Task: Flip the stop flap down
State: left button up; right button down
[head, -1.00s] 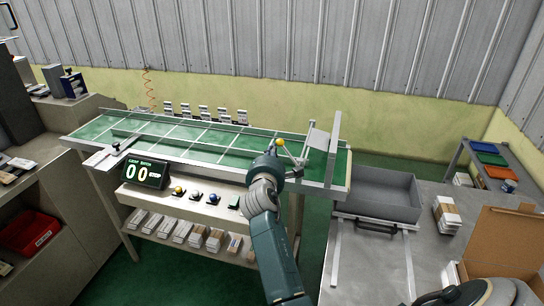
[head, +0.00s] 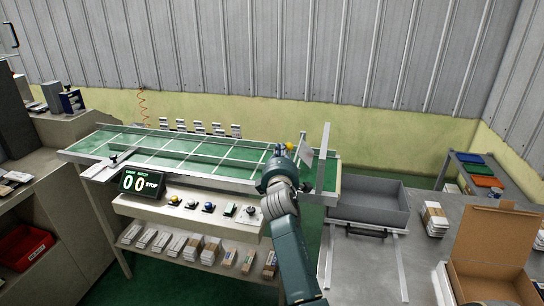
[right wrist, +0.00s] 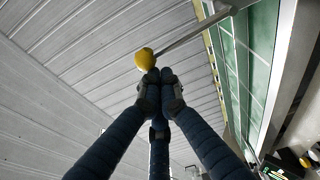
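The stop flap (head: 305,155) is a pale plate at the right end of the green conveyor table (head: 212,152), beside an upright grey post. It stands tilted up above the table. Its lever ends in a yellow ball knob (head: 290,146). In the right wrist view the knob (right wrist: 145,58) sits just past the fingertips, with the grey lever (right wrist: 190,37) running up to the right. My right gripper (head: 283,158) has its dark fingers together (right wrist: 158,78). They are close to the knob; I cannot tell if they touch it. My left gripper is not in view.
A grey tray (head: 367,200) and a metal table (head: 365,262) with an open cardboard box (head: 493,245) stand right of the conveyor. A counter display (head: 142,183) reads 00 and STOP.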

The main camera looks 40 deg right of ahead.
aim_at(290, 149)
jog(key=s+d+m+b, duration=0.1)
jog(key=s+d+m, duration=0.1)
jog(key=shift+s+m+h, duration=0.15)
jog(key=shift+m+h, duration=0.15)
jog(key=shift+m, duration=0.1)
jog(key=shift+s+d+f+m+t+h+b, duration=0.1)
jog(key=shift+s+d+m+h+b, duration=0.1)
jog(key=shift+s+d+m+b, duration=0.55)
jog(key=shift+s+d+f+m+t+h+b, duration=0.15)
jog(key=shift+s+d+m+h+b, duration=0.2)
jog(key=shift+m+b, duration=0.65)
jog(key=shift+s+d+f+m+t+h+b, duration=0.1)
jog(key=shift+s+d+m+b, duration=0.45)
jog(key=shift+m, duration=0.7)
jog(key=shift+s+a, duration=0.1)
jog(key=shift+a, duration=0.05)
jog(key=shift+r, duration=0.1)
